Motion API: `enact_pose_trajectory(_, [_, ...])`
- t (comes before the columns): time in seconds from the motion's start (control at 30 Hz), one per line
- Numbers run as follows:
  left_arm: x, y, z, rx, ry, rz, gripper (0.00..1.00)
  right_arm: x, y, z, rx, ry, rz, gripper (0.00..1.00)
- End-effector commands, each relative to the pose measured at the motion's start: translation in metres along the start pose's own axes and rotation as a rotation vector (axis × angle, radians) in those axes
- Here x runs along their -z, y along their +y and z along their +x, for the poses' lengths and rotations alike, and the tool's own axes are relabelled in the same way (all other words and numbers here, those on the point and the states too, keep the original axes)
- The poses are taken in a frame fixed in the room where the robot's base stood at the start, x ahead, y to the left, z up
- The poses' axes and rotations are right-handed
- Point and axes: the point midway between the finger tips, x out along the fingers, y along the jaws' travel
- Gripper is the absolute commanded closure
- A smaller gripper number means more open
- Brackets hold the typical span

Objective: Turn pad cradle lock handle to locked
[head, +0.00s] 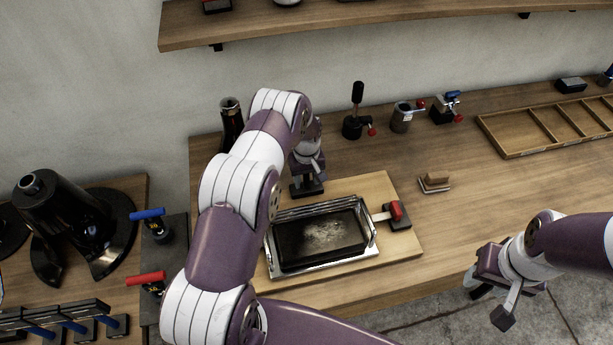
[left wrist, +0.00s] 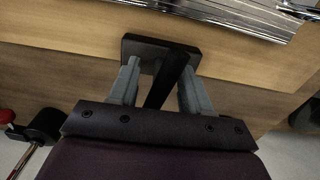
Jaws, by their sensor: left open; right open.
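The pad cradle (head: 372,246) is a metal-rimmed tray holding a dark worn pad (head: 318,238), on a wooden board. A dark base (head: 308,190) stands at the board's back edge. In the left wrist view a black handle (left wrist: 168,82), apparently the lock handle, rises from this dark base (left wrist: 135,45). My left gripper (head: 307,177) points down over it; its open fingers (left wrist: 160,85) stand on either side of the handle. I cannot tell whether they touch it. My right gripper (head: 489,301) is open and empty beyond the bench's front edge.
A red-topped clamp (head: 396,211) sits at the cradle's right. A divided wooden tray (head: 497,138) lies at right. The front right bench is clear.

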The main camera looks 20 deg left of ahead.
Motion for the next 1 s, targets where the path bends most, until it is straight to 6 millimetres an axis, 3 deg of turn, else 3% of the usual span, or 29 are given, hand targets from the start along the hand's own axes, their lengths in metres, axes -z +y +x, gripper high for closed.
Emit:
enact_pose_trajectory(0.1, [0.0, 0.0, 0.0, 0.0, 0.0, 0.0, 0.55, 0.0, 0.0, 0.0, 0.0, 0.0, 0.0, 0.53])
enact_pose_trajectory(0.23, [0.0, 0.0, 0.0, 0.0, 0.0, 0.0, 0.97, 0.0, 0.0, 0.0, 0.0, 0.0, 0.0, 0.53])
enact_pose_trajectory(0.27, [0.0, 0.0, 0.0, 0.0, 0.0, 0.0, 1.0, 0.0, 0.0, 0.0, 0.0, 0.0, 0.0, 0.53])
enact_pose_trajectory(0.4, [0.0, 0.0, 0.001, 0.0, 0.0, -0.006, 1.0, 0.0, 0.0, 0.003, 0.0, 0.0, 0.0, 0.53])
enact_pose_trajectory(0.6, [0.0, 0.0, 0.006, -0.001, 0.001, -0.143, 1.0, -0.004, 0.0, 0.033, 0.0, 0.0, 0.0, 0.53])
enact_pose_trajectory(0.9, [-0.001, 0.0, 0.0, 0.001, -0.003, -0.176, 1.0, -0.004, 0.0, 0.03, 0.0, 0.0, 0.0, 0.53])
enact_pose_trajectory(0.93, [-0.001, 0.0, 0.0, 0.001, -0.003, -0.176, 0.73, -0.004, 0.0, 0.03, 0.0, 0.0, 0.0, 0.53])
enact_pose_trajectory(1.0, [-0.001, 0.0, 0.0, 0.001, -0.003, -0.175, 0.52, -0.004, 0.0, 0.03, 0.0, 0.0, 0.0, 0.53])
